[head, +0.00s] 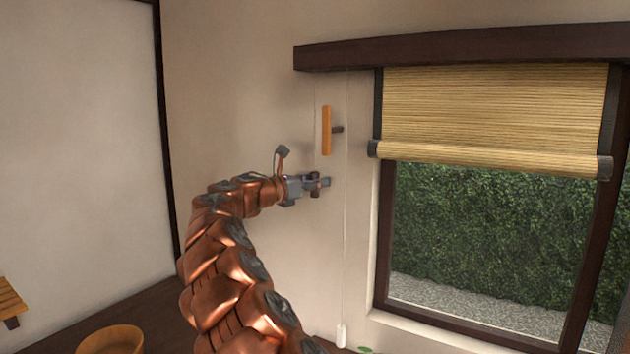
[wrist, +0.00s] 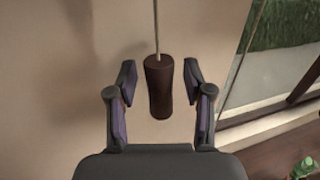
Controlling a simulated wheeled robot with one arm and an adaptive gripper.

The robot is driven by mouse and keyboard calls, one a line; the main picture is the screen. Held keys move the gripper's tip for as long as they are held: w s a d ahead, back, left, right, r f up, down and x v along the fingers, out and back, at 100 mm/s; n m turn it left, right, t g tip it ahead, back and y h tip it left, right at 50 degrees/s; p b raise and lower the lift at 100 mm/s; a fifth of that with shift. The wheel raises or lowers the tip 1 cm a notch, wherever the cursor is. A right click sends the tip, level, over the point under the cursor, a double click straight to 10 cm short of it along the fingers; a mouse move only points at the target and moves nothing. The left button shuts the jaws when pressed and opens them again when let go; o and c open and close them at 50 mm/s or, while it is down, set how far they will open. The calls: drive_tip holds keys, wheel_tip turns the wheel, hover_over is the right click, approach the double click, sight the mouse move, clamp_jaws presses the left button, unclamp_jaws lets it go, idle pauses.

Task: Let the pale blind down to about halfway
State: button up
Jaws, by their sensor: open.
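The pale blind (head: 490,110) is a straw-coloured roll blind over the window, its lower bar (head: 485,160) covering roughly the upper third. A dark brown pull (wrist: 158,88) hangs upright on a thin cord (wrist: 155,28). In the wrist view it stands between the two fingers of my gripper (wrist: 160,75), with a gap on each side. My gripper (head: 320,183) is open, at the wall left of the window in the head view. The pull (head: 315,190) is partly hidden by the fingers there.
A second cord runs down the wall to a white weight (head: 341,335). The dark window frame (head: 384,240) is to the right. A round wooden bowl (head: 110,340) is low left.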

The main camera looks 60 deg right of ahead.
clamp_jaws()
idle(0.5)
